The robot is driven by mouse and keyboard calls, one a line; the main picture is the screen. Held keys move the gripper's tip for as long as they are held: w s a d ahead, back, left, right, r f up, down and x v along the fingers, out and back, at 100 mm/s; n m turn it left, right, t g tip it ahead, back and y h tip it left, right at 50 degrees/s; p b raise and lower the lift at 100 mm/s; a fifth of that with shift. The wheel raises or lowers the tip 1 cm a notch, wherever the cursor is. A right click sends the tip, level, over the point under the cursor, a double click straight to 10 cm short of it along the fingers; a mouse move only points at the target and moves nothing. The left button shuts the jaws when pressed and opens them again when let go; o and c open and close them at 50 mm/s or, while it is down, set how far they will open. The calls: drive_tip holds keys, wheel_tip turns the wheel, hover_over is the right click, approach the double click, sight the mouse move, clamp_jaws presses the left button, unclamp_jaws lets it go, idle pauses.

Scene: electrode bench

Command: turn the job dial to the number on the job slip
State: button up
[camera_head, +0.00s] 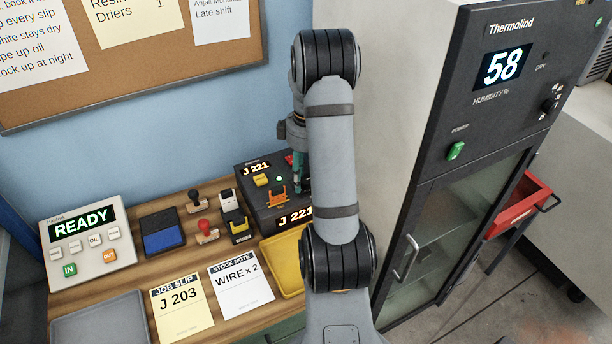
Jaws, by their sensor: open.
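The job slip (182,308) is a yellow card on the wooden bench and reads "J 203". Behind it stands a dark job box (250,200); its upper display (255,168) and front display (296,216) both read "J 221". A small green light, a yellow button and an orange part show on its top. My gripper (301,184) is open and points down over the right part of the box. My arm covers most of it and hides that side of the box. I cannot make out the job dial or tell whether the gripper touches anything.
A stock note (240,284) reads "WIRE x 2". A yellow tray (284,262), stamps (207,233), a blue ink pad (162,231) and a console showing "READY" (84,220) share the bench. A tall drying cabinet (455,190) stands close on the right.

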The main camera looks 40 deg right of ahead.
wheel_tip(320, 180, up, 12)
drive_tip(key=shift+d, duration=0.15)
idle(0.4)
idle(0.3)
wheel_tip(320, 180, down, 12)
drive_tip(key=shift+f, duration=0.1)
idle(0.4)
drive_tip(key=shift+r, duration=0.2)
